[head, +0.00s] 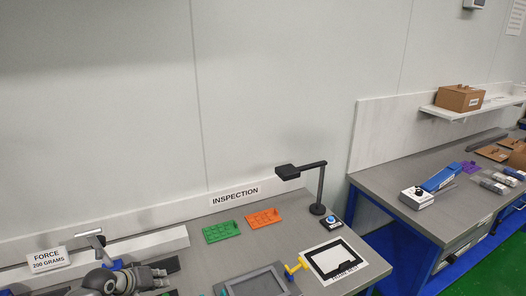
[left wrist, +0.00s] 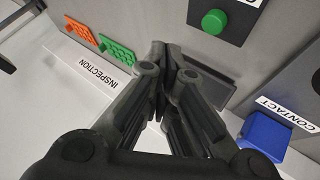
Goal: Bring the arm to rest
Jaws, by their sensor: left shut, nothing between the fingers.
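My left gripper (head: 158,276) shows at the bottom left of the head view, just above the grey bench near the force sign. In the left wrist view its two dark fingers (left wrist: 163,62) meet at the tips. It is shut with nothing between the fingers. My right gripper is in neither view.
Green (head: 221,231) and orange (head: 263,218) trays lie by the inspection sign (head: 235,196). A lamp-like stand (head: 318,190) rises at the bench's right. A screen (head: 258,285) and a yellow handle (head: 296,266) are near the front. The left wrist view shows a green button (left wrist: 214,22) and a blue block (left wrist: 264,136).

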